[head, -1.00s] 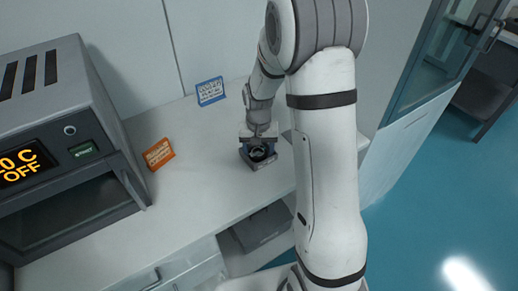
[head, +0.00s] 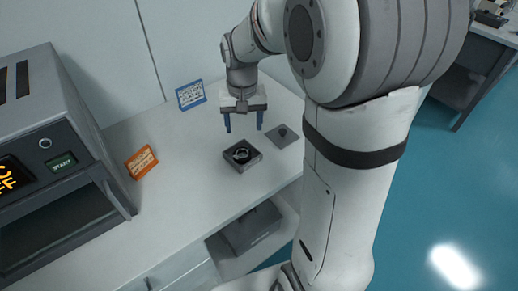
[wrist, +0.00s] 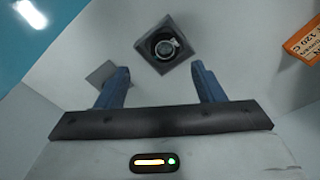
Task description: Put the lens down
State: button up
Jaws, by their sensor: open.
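The lens (head: 241,154) is a dark ring with a bright rim. It sits in a square dark grey holder (head: 253,165) on the white bench. The lens also shows in the wrist view (wrist: 166,46), inside the holder (wrist: 150,53), beyond the fingertips. My gripper (head: 244,125) has two blue fingers spread apart with nothing between them. It is above and behind the holder in the head view, clear of the lens. In the wrist view my gripper (wrist: 160,72) is also open and empty.
A flat grey plate (head: 283,136) with a small dark knob lies right of the holder. An orange sign (head: 142,162) and a blue sign (head: 190,95) stand on the bench (head: 190,205). An oven-like unit (head: 55,140) with a START button fills the left side.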

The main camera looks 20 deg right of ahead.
jog(key=s+r+n+t, duration=0.1)
jog(key=s+r, duration=0.1)
jog(key=s, duration=0.7)
jog(key=s+r+n+t, duration=0.1)
jog(key=s, duration=0.7)
jog(key=shift+s+r, duration=0.35)
jog(key=shift+s, duration=0.05)
jog(key=shift+d, duration=0.1)
jog(key=shift+c, duration=0.2)
